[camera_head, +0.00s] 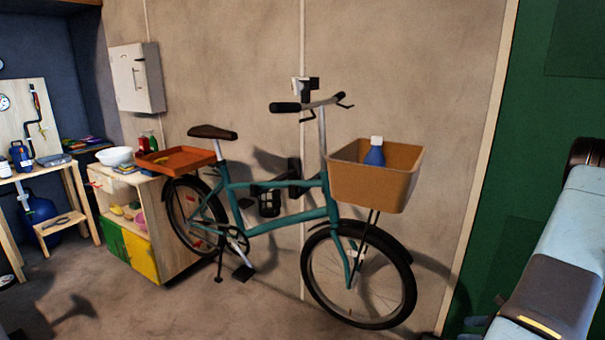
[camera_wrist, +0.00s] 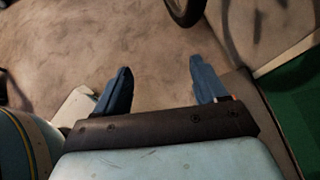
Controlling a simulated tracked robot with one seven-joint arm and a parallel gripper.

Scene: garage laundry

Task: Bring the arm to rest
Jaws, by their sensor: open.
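My gripper (camera_wrist: 160,84) shows in the wrist view with its two blue fingers spread apart. Nothing is between the fingers; bare floor shows beyond them.
A teal bicycle (camera_head: 283,220) leans near the wall. Its front basket (camera_head: 372,190) holds a blue bottle (camera_head: 375,155) with a white cap. An orange tray (camera_head: 176,161) is behind the saddle. A wooden cabinet (camera_head: 170,230) and a workbench (camera_head: 40,178) stand left. The front floor (camera_head: 190,312) is clear.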

